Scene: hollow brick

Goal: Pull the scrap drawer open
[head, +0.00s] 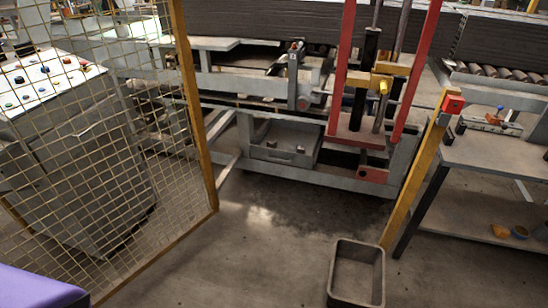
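A grey metal drawer (283,155), which appears to be the scrap drawer, sits low in the frame of the machine, left of the red uprights. Two small knob-like parts show on it. I cannot tell for certain how far it is pulled out. Neither of my grippers is in view.
A yellow-framed mesh fence (202,110) stands at the left, in front of a control cabinet (90,150). An open grey bin (356,276) is on the floor. A yellow post (413,175) and metal workbench (492,152) stand at the right. Floor before the drawer is clear.

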